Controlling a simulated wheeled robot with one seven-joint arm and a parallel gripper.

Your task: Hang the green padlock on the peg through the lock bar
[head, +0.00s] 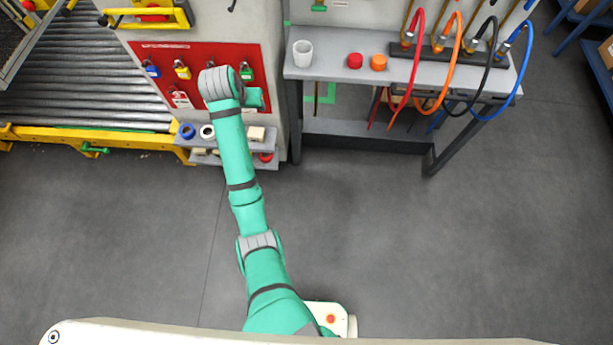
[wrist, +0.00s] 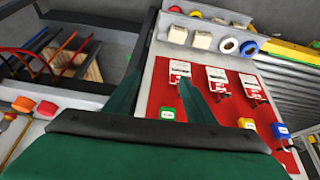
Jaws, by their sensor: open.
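The green padlock (head: 246,72) hangs near the right edge of the red board in the head view. In the wrist view the green padlock (wrist: 167,115) shows between my two fingers, low on the board. My gripper (wrist: 162,82) is open and empty, its fingers pointing toward the board. In the head view my gripper (head: 256,98) is at the board's right side, just below the green padlock, partly behind my wrist. A yellow bar frame (head: 145,17) with a red part is above the board at upper left; I cannot make out its peg clearly.
The red board (head: 205,55) also holds a yellow padlock (head: 182,70), a blue padlock (head: 152,68) and red-white tags (wrist: 215,80). A small shelf (head: 190,140) with tape rolls lies below. A grey bench (head: 325,68) with a white cup and coloured hoses stands to the right.

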